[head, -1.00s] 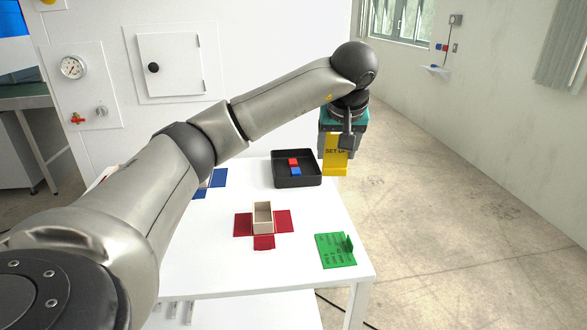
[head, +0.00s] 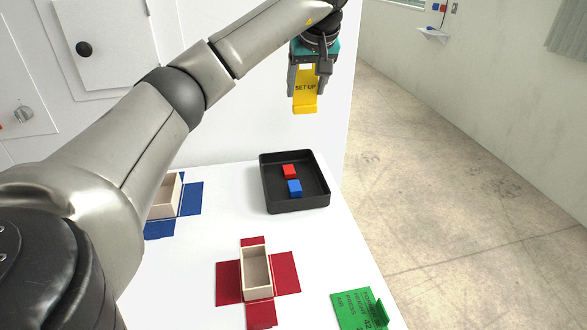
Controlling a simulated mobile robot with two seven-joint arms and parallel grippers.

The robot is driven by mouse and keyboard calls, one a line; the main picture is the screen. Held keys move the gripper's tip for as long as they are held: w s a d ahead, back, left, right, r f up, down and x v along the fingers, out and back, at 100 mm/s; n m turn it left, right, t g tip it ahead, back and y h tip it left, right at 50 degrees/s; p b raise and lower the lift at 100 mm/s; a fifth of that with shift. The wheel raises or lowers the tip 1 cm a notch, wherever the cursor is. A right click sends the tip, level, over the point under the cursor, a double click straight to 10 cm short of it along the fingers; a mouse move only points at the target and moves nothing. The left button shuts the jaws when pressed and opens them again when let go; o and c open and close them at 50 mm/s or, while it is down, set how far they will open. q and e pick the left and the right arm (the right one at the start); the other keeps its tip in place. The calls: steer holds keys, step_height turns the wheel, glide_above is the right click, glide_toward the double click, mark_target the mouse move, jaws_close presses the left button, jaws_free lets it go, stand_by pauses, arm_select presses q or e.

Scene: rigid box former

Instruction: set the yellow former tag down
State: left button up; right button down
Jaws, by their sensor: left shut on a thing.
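The yellow former tag (head: 305,92) has "SET UP" printed on its face and hangs upright with a foot at its lower end. My left gripper (head: 307,84) is shut on the tag's upper part and holds it in the air, behind and above the black tray in the head view. The tag touches nothing below it. My right gripper does not show.
The black tray (head: 266,190) holds a red cube (head: 289,171) and a blue cube (head: 294,187). A beige box (head: 256,270) sits on a red cross-shaped blank (head: 286,272); another (head: 164,197) stands at a blue blank (head: 191,199). A green printed plate (head: 356,310) lies front right. White table (head: 220,222) shows between.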

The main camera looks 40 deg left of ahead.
arm_select(q)
steer(key=shift+s+d+f+b, duration=0.1)
steer(key=shift+f+b, duration=1.7)
steer(key=shift+f, duration=7.75)
steer(key=shift+f, duration=0.1)
steer(key=o, duration=1.3)
steer(key=shift+o, duration=0.2)
steer(key=shift+s+d+r, duration=0.1)
steer(key=shift+r, duration=0.4)
steer(key=p+v, duration=0.2)
steer(key=v, duration=0.9)
steer(key=shift+d+r, duration=0.1)
steer(key=shift+d, duration=0.05)
